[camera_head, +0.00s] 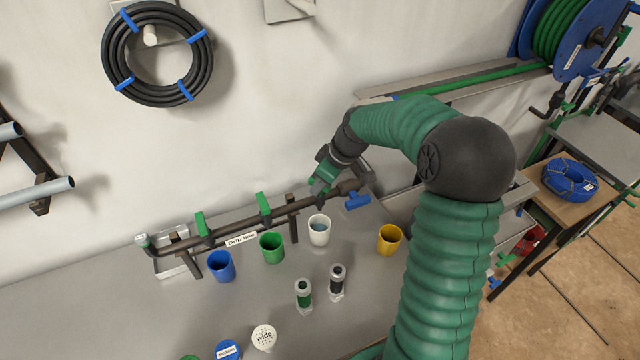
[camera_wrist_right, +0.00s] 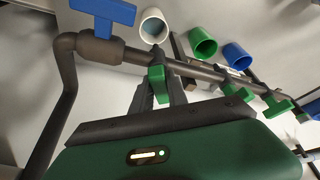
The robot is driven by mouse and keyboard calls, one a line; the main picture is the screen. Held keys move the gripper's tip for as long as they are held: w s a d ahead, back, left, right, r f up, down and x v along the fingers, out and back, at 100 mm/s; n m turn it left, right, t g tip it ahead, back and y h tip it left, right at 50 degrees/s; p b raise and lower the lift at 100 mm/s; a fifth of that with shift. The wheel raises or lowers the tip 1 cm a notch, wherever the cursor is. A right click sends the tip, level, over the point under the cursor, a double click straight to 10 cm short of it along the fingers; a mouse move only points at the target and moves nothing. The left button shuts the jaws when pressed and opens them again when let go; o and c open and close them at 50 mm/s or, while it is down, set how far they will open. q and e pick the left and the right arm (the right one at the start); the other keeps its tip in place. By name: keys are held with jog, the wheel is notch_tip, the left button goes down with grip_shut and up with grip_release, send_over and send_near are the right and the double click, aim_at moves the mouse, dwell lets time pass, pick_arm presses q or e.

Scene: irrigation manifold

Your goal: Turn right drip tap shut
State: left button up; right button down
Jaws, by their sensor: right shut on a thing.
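The dark drip line pipe (camera_head: 235,223) runs along the wall above the bench. Two green tap handles, one at the left (camera_head: 201,223) and one in the middle (camera_head: 264,208), stand across it. My right gripper (camera_head: 322,184) is at the pipe's right part and is shut on the right green tap handle, which shows between the two dark fingers in the wrist view (camera_wrist_right: 157,88). The handle there lies across the pipe's line; the fingers hide part of it. A blue handle (camera_head: 357,201) sits at the pipe's right end, close by, and also in the wrist view (camera_wrist_right: 103,12). My left gripper is not in view.
Below the pipe stand a blue cup (camera_head: 221,267), a green cup (camera_head: 272,248), a white cup (camera_head: 319,230) and a yellow cup (camera_head: 389,239). Two small bottles (camera_head: 303,296) (camera_head: 337,281) stand nearer. A black hose coil (camera_head: 157,54) hangs on the wall.

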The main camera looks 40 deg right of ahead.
jog(key=m+h, duration=0.1)
jog(key=m, duration=0.2)
jog(key=shift+a+m, duration=0.15)
jog(key=shift+m, duration=0.15)
jog(key=shift+s+f+m+h+p, duration=0.15)
jog(key=shift+m+h+p, duration=0.65)
jog(key=shift+m, duration=1)
jog(key=c, duration=1.3)
grip_release()
jog(key=v, duration=1.6)
jog(key=shift+r, duration=0.4)
jog(key=shift+a, duration=0.1)
